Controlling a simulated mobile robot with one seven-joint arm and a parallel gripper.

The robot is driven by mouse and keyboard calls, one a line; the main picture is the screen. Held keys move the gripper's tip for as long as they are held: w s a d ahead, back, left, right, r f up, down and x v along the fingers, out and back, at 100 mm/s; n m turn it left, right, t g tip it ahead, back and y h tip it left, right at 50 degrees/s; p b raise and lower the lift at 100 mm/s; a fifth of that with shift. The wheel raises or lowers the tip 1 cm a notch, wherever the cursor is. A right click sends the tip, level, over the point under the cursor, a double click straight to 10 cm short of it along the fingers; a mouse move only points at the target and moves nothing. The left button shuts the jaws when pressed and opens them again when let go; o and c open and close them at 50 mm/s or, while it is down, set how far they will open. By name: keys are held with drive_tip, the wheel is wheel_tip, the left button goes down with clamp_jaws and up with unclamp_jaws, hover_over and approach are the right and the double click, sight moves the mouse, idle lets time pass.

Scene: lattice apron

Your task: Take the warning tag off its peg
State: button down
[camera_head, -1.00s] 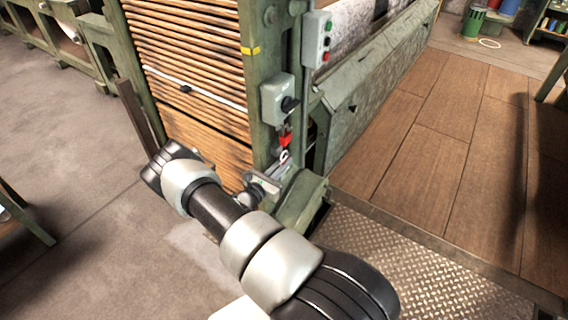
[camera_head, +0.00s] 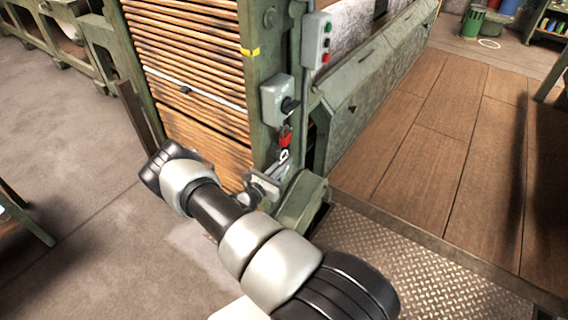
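A small red piece (camera_head: 286,136) hangs on the green machine post (camera_head: 268,60), just below a grey switch box (camera_head: 278,102) with a black knob. A small white loop-like shape (camera_head: 284,155) shows right under it. These look like the warning tag, but they are too small to read, and the peg cannot be made out. My gripper (camera_head: 266,184) is at the foot of the post, below and slightly left of the red piece, and looks apart from it. My arm hides part of it, and its finger opening is unclear.
A control box with coloured buttons (camera_head: 318,40) sticks out from the post's upper right. Stacked wooden slats (camera_head: 190,60) fill the frame to its left. A green housing (camera_head: 302,202) sits low beside my gripper. Tread plate (camera_head: 420,265) and brown floor panels (camera_head: 450,130) lie open to the right.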

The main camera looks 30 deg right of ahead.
drive_tip(key=shift+r, duration=0.4)
drive_tip(key=s+d+p, duration=0.3)
drive_tip(key=s+p, duration=0.1)
drive_tip(key=s, duration=0.5)
drive_tip(key=shift+d, duration=0.4)
idle(1.1)
